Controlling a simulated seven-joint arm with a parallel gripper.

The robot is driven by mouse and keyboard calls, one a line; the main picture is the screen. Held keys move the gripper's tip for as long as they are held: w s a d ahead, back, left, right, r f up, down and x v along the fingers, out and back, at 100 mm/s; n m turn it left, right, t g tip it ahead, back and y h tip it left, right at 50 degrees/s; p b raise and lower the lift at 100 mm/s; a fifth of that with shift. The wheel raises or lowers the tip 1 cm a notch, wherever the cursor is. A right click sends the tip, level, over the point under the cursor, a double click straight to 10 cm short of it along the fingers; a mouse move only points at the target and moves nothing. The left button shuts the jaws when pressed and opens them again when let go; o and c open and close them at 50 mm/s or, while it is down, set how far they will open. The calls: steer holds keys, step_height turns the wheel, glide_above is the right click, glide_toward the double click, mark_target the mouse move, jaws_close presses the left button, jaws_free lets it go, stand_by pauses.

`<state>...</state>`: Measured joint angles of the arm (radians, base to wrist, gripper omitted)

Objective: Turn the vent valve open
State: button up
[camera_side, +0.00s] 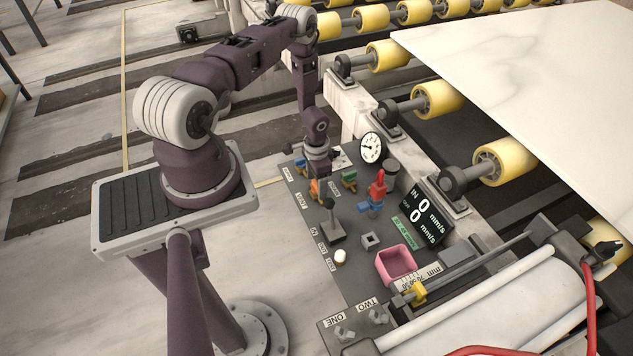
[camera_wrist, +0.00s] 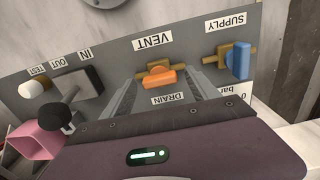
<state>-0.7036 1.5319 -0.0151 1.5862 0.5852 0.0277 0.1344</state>
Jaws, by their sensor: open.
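The vent valve (camera_wrist: 158,77) has an orange handle and a brass body on the grey panel, beside the VENT label (camera_wrist: 153,41). Its handle lies roughly along the brass body in the wrist view. The orange handle also shows in the side view (camera_side: 315,189), just below my gripper (camera_side: 318,175). In the wrist view my gripper (camera_wrist: 158,88) is open, with one grey finger to the left of the handle and one to the right. I cannot tell whether either finger touches it. The DRAIN label (camera_wrist: 170,100) shows between the fingers.
A blue-handled valve (camera_wrist: 238,60) stands right of the vent valve, by the SUPPLY label (camera_wrist: 226,23). A black-knobbed lever (camera_side: 332,220), a green valve (camera_side: 349,179), a red-and-blue part (camera_side: 376,192), a round gauge (camera_side: 371,148) and a pink bin (camera_side: 396,264) crowd the panel.

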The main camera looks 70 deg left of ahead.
mark_target(316, 184)
step_height(316, 184, up, 7)
steer(key=shift+r, duration=0.1)
stand_by(0.3)
